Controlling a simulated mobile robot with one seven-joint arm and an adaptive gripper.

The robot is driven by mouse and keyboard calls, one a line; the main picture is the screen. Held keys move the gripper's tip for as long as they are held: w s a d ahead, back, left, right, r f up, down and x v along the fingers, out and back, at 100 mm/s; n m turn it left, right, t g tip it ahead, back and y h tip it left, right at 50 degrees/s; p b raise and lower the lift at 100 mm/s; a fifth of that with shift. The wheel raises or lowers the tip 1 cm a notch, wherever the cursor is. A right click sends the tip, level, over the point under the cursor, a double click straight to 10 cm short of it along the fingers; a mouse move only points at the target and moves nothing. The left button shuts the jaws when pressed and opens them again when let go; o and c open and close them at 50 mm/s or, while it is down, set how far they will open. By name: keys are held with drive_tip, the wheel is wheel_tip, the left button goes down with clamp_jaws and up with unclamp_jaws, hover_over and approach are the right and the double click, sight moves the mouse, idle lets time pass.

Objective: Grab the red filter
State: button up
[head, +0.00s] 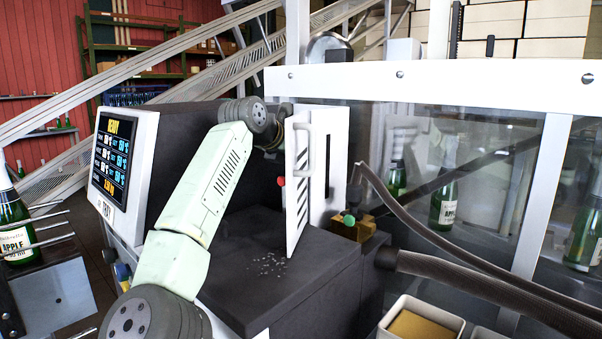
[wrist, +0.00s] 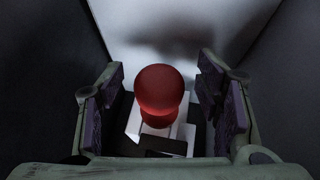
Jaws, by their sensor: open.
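The red filter (wrist: 160,92), a rounded knob with a narrower neck, stands between the two fingers of my gripper (wrist: 161,72) in the wrist view. The fingers are spread wide, with a gap on each side of it. A white and dark striped part lies below the filter, with a pale wall behind. In the head view my arm reaches to the machine beside an open white door (head: 299,190), and my fingers are hidden there. A small red round thing (head: 281,181) shows left of the door; I cannot tell if it is the same filter.
The door's handle side stands close to my wrist. A dark ledge (head: 270,268) with small pale bits lies below. A screen (head: 112,160) is at left. Hoses (head: 440,265), a brass block with a green knob (head: 350,222) and glass panels with bottles (head: 444,200) are at right.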

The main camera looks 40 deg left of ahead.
drive_tip(key=shift+c, duration=0.4)
clamp_jaws()
idle(0.4)
